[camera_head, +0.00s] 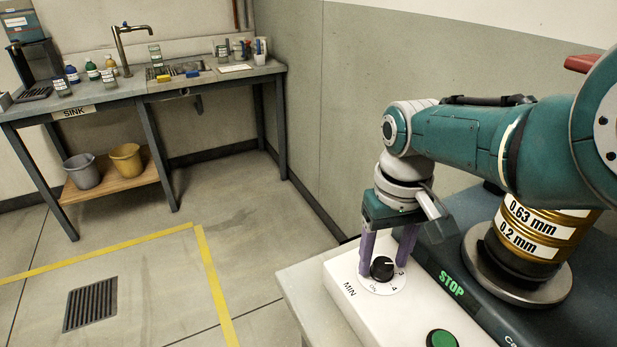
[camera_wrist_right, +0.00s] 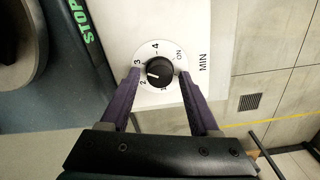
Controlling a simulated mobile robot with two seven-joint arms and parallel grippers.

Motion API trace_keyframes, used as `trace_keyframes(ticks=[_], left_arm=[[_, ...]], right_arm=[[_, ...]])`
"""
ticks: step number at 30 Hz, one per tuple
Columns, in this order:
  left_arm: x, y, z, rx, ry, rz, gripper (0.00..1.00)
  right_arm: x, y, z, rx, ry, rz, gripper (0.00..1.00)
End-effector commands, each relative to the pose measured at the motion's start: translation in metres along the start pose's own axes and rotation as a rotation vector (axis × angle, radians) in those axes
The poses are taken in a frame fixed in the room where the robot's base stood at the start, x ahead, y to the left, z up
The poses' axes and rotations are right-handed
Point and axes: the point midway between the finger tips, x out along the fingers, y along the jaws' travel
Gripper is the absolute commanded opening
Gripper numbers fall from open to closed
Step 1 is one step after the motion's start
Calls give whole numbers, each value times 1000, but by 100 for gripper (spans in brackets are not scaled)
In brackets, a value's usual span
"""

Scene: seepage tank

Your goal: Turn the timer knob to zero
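The timer knob (camera_head: 382,268) is a round black knob on a white dial on the white panel marked MIN. It also shows in the wrist view (camera_wrist_right: 161,72), where its white pointer mark faces the side with 2 and 3. My right gripper (camera_head: 385,264) points down over the dial with its two purple fingers apart, one on each side of the knob. In the wrist view the fingertips (camera_wrist_right: 158,75) flank the knob with some gap visible, so the gripper looks open. My left gripper is not in view.
A green button (camera_head: 441,339) sits on the same panel. STOP lettering (camera_head: 451,284) marks the dark machine, which carries a brass sieve stack (camera_head: 541,231). A sink bench (camera_head: 150,88) with bottles stands at the back left. Floor between is clear.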

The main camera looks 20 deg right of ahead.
Motion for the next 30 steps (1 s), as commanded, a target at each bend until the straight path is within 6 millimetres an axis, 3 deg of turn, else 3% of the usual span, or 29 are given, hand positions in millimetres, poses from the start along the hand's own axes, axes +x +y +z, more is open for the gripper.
trace_keyframes(ticks=[11,21,30], left_arm=[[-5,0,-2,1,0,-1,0],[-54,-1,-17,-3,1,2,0],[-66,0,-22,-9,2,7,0]], right_arm=[[-6,0,0,0,1,1,71],[-70,0,-1,0,4,1,71],[-99,0,0,-1,1,1,71]])
